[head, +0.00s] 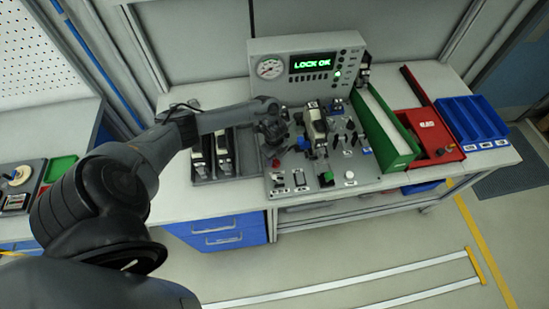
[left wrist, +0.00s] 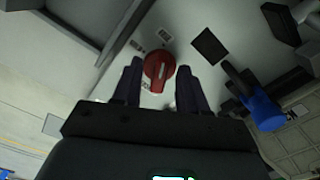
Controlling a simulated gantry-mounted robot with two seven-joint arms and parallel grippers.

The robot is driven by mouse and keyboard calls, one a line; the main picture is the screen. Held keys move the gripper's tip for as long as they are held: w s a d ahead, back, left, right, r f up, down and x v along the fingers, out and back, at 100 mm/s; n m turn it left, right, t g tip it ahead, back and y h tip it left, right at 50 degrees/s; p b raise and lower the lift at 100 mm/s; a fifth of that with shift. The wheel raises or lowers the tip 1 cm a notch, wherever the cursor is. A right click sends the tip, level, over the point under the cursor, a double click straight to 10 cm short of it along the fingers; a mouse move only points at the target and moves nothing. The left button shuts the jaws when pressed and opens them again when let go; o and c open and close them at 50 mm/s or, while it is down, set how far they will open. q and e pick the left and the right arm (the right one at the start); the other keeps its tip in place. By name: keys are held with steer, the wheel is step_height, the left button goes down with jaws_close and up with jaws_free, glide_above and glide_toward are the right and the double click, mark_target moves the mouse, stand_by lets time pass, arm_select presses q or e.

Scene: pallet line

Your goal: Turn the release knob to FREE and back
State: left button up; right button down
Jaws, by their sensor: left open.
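The release knob is red and round with a raised grip bar; it shows in the left wrist view (left wrist: 158,68) on a pale panel with small label plates around it. In the head view, a small red spot just below my left gripper (head: 272,138) seems to be this knob (head: 276,163). In the left wrist view my left gripper (left wrist: 159,72) is open, with one dark finger on each side of the knob. I cannot tell whether the fingers touch it. The labels are too small to read. My right gripper is not in view.
A blue-ended lever (left wrist: 262,108) stands near the fingers. A green bin (head: 402,161), red tray (head: 448,156) and blue tray (head: 489,145) stand to the right.

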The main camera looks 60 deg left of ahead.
arm_select(q)
steer(key=shift+f, duration=0.1)
steer(key=shift+c, duration=0.3)
jaws_close()
